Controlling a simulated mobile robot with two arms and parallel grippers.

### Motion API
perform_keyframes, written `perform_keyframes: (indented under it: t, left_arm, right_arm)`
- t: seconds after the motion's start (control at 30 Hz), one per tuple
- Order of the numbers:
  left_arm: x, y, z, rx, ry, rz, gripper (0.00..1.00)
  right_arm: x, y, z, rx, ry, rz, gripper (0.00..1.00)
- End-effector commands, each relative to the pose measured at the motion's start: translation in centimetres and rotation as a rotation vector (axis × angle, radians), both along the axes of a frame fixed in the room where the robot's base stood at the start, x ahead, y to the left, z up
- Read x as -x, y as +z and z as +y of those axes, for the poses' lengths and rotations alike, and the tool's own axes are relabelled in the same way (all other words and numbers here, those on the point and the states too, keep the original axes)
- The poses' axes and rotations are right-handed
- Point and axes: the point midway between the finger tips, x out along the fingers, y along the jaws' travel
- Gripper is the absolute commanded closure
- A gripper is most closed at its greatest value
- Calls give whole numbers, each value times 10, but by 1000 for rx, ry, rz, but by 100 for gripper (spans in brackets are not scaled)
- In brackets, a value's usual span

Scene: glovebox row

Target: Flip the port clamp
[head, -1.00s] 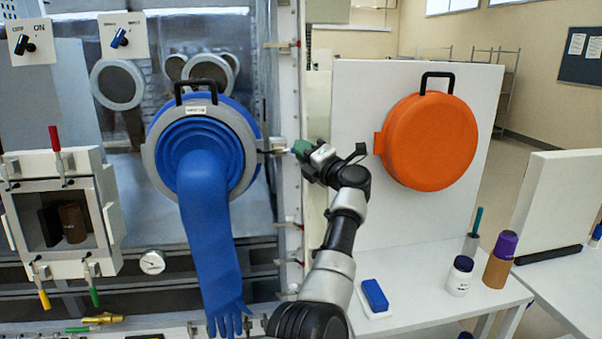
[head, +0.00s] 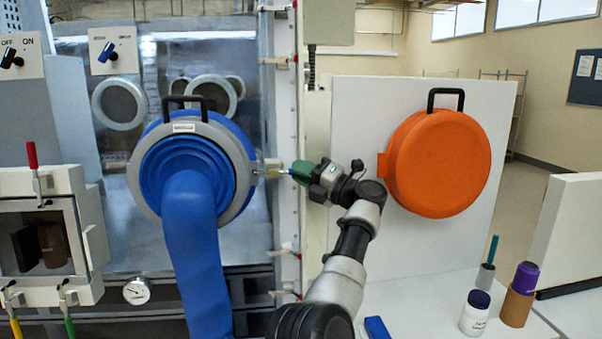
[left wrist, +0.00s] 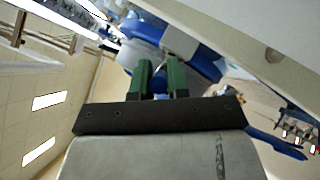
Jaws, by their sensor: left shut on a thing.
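The port is a grey ring (head: 146,180) with a blue glove (head: 194,265) hanging from it, on the glovebox front in the head view. The port clamp (head: 271,172) is a small metal and yellowish lever at the ring's right edge. My left gripper (head: 297,172) has green fingers that are shut on the clamp's right end, and they cover that end. In the left wrist view the green fingers (left wrist: 163,78) point at blue and grey port parts (left wrist: 195,58); the clamp is not clear there. My right gripper is not in view.
An orange round cover (head: 437,163) with a black handle hangs on a white panel to the right. A white jar (head: 475,313), a brown bottle with purple cap (head: 520,295) and a blue block (head: 377,328) stand on the bench. A small hatch (head: 45,235) is at left.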

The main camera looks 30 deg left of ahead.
Motion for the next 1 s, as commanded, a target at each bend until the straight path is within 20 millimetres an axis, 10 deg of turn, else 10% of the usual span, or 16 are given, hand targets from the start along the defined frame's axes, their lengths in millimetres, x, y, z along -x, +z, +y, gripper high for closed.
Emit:
perform_keyframes:
  t: [0.17, 0.2, 0.33, 0.67, 1.0]
  left_arm:
    - [0, -1, 0, 1, -1, 1, 100]
    - [0, -1, 0, 1, -1, 1, 78]
    - [0, 0, 0, 1, -1, 0, 59]
    - [0, 3, 0, 0, 0, -2, 59]
    - [2, 58, -24, -7, -4, -10, 59]
  right_arm:
    - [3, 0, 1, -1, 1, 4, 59]
    - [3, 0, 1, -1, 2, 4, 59]
    - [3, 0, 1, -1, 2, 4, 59]
    - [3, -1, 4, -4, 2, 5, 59]
    - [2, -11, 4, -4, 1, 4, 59]
